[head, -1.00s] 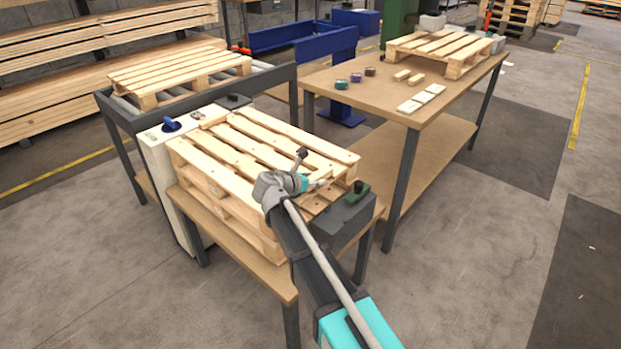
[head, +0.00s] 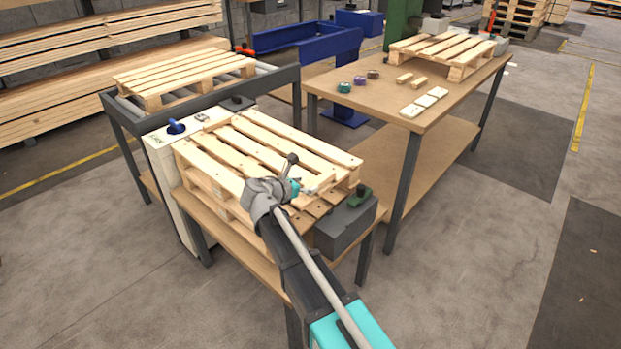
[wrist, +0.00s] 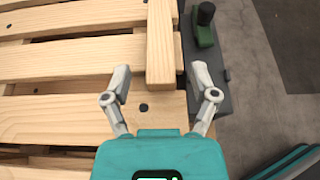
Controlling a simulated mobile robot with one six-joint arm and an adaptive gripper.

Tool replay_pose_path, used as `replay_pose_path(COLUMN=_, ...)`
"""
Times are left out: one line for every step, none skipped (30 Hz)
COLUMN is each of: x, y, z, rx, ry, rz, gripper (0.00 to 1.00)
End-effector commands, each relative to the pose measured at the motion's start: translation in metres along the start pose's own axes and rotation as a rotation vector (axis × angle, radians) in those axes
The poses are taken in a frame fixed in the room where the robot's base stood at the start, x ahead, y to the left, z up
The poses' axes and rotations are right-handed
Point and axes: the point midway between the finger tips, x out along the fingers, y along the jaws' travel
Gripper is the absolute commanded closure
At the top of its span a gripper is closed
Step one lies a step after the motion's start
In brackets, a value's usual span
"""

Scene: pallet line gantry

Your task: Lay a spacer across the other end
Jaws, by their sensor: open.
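A pallet (head: 250,150) lies on top of another on the low bench. A wooden spacer (wrist: 160,45) lies across its top boards near one end in the wrist view. My gripper (wrist: 161,76) is open, its two fingers on either side of the spacer's near end with a gap on both sides. In the head view my gripper (head: 306,187) is over the pallet's near right corner, where my wrist hides part of the boards. A short wood piece (head: 217,122) seems to lie at the pallet's far left end.
A grey box with a green-and-black fitting (head: 358,196) stands beside the pallet's right end, close to my gripper. The work table (head: 450,105) holds two wood blocks (head: 404,78), pale pieces (head: 424,100), coloured rolls (head: 345,87) and a pallet (head: 440,48). A roller conveyor (head: 190,95) is behind.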

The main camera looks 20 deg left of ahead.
Motion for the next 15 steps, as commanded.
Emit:
replay_pose_path(x=-0.012, y=-0.001, z=0.003, rx=-0.001, ry=0.0, rz=0.001, gripper=0.24)
replay_pose_path(x=-0.017, y=-0.001, z=0.003, rx=-0.001, ry=0.0, rz=0.002, gripper=0.24)
replay_pose_path(x=-0.024, y=-0.001, z=0.003, rx=0.0, ry=0.0, rz=0.003, gripper=0.24)
replay_pose_path(x=-0.028, y=-0.001, z=0.003, rx=0.0, ry=0.0, rz=0.002, gripper=0.24)
replay_pose_path(x=-0.033, y=-0.001, z=0.003, rx=0.0, ry=0.0, rz=0.001, gripper=0.24)
replay_pose_path(x=-0.039, y=-0.001, z=0.003, rx=0.0, ry=0.0, rz=0.002, gripper=0.24)
replay_pose_path(x=-0.043, y=0.0, z=0.002, rx=0.0, ry=0.0, rz=0.002, gripper=0.24)
replay_pose_path(x=-0.047, y=-0.001, z=0.002, rx=0.0, ry=0.0, rz=0.002, gripper=0.24)
replay_pose_path(x=-0.052, y=-0.001, z=0.002, rx=0.0, ry=0.0, rz=0.001, gripper=0.24)
replay_pose_path(x=-0.055, y=-0.001, z=0.002, rx=0.0, ry=0.0, rz=0.001, gripper=0.24)
replay_pose_path(x=-0.058, y=-0.001, z=0.002, rx=0.0, ry=0.0, rz=0.0, gripper=0.24)
replay_pose_path(x=-0.061, y=0.0, z=0.001, rx=0.0, ry=0.0, rz=0.001, gripper=0.24)
replay_pose_path(x=-0.063, y=0.0, z=0.001, rx=0.0, ry=0.0, rz=0.001, gripper=0.24)
replay_pose_path(x=-0.065, y=0.0, z=0.001, rx=0.0, ry=0.0, rz=0.001, gripper=0.24)
replay_pose_path(x=-0.067, y=0.0, z=0.001, rx=0.0, ry=0.0, rz=0.001, gripper=0.24)
